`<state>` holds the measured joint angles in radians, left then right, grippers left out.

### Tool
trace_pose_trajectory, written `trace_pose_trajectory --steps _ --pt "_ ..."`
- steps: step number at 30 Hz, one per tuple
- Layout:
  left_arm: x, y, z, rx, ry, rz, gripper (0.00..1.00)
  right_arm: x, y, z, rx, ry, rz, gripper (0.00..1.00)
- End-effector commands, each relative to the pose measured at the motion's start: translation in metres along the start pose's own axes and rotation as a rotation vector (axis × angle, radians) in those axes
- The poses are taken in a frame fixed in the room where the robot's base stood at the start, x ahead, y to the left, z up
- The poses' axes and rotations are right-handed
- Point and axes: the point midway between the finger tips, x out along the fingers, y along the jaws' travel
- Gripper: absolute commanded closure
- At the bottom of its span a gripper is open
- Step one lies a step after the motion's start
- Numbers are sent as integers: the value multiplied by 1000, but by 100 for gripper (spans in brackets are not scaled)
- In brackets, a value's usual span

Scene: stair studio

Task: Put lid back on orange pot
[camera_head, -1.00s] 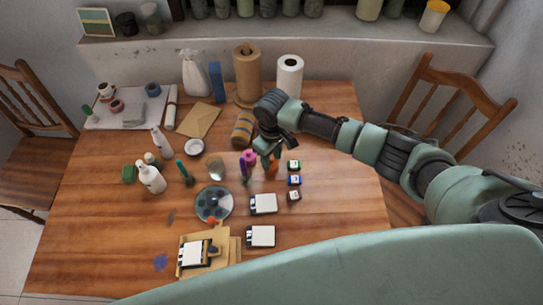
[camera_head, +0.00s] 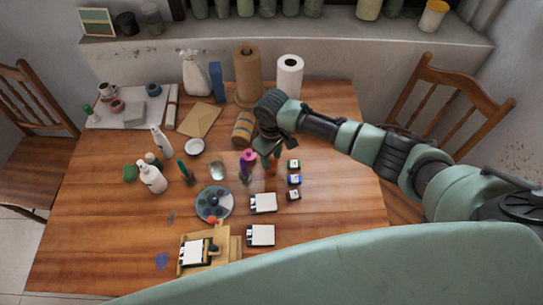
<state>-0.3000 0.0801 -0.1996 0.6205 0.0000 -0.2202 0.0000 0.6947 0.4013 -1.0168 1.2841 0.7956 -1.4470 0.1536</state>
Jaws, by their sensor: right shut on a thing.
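The orange pot (camera_head: 272,169) stands on the table just below my right gripper (camera_head: 269,157), which hides most of it. Only a small orange patch shows. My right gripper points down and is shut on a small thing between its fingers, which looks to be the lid. The lid is too hidden to make out, and I cannot tell if it touches the pot. My left gripper is not in view.
Green (camera_head: 293,165), blue (camera_head: 294,180) and black (camera_head: 293,195) pots stand close at right. A pink-topped bottle (camera_head: 249,156) is close at left. The table's right side is clear.

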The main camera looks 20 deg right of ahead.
Motion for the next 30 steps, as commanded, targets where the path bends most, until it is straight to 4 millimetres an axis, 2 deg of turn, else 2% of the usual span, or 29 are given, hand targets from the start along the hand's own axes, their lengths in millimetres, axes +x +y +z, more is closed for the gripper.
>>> trace_pose_trajectory --steps 7,8,10,11,17,18,20,21,30 --pt "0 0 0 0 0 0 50 0 0 0 0 0 0 99" --pt "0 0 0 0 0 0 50 0 0 0 0 0 0 59" --pt "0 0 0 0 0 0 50 0 0 0 0 0 0 39" --pt "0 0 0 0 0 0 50 0 0 0 0 0 0 36" --pt "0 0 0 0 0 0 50 0 0 0 0 0 0 36" --pt "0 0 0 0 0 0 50 0 0 0 0 0 0 33" --pt "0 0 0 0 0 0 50 0 0 0 0 0 0 17" --pt "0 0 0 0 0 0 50 0 0 0 0 -1 0 14" --pt "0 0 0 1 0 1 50 0 0 0 0 0 0 14"
